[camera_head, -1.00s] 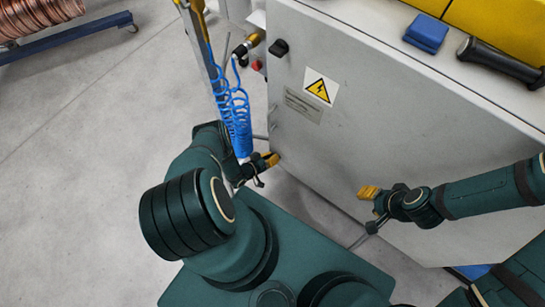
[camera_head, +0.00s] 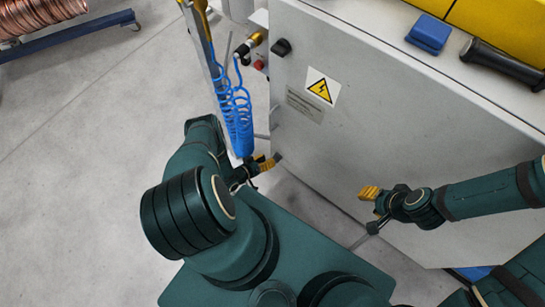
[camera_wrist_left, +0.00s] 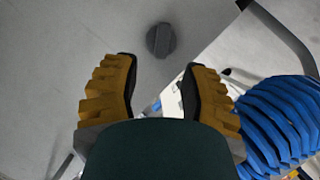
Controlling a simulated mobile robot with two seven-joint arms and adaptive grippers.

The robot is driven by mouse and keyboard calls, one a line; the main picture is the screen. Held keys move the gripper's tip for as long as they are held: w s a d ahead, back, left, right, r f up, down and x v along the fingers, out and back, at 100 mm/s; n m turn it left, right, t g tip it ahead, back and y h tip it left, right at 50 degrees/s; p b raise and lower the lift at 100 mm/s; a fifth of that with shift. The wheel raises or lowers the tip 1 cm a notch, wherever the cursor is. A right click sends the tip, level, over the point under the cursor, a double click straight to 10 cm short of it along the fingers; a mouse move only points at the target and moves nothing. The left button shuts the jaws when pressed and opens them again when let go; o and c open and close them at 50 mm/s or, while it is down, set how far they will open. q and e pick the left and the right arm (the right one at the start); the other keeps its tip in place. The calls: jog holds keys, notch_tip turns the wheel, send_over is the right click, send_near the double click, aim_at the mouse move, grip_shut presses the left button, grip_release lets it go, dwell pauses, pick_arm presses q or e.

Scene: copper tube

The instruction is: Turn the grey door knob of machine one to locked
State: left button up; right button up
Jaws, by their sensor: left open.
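The grey cabinet door (camera_head: 390,130) fills the right of the head view. A dark knob (camera_head: 281,48) sits at its upper left. In the left wrist view a round grey knob (camera_wrist_left: 160,39) with a raised grip bar sits on the panel, beyond and between my open fingers and apart from them. I cannot tell whether it is the same knob. My left gripper (camera_head: 265,163) is open and empty beside the door's lower left edge; it also shows in the left wrist view (camera_wrist_left: 158,92). My right gripper (camera_head: 369,192) is before the door; its finger gap is unclear.
A coiled blue hose (camera_head: 238,120) hangs right beside my left gripper and shows close in the left wrist view (camera_wrist_left: 275,125). A warning sign (camera_head: 322,87) is on the door. A blue block (camera_head: 428,34) and a black handle-like object (camera_head: 500,65) lie on top.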

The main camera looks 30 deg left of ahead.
pick_arm(q)
jog(key=v, duration=0.7)
jog(key=shift+s, duration=0.35)
jog(key=shift+a+r, duration=0.1)
jog(key=shift+a, duration=0.05)
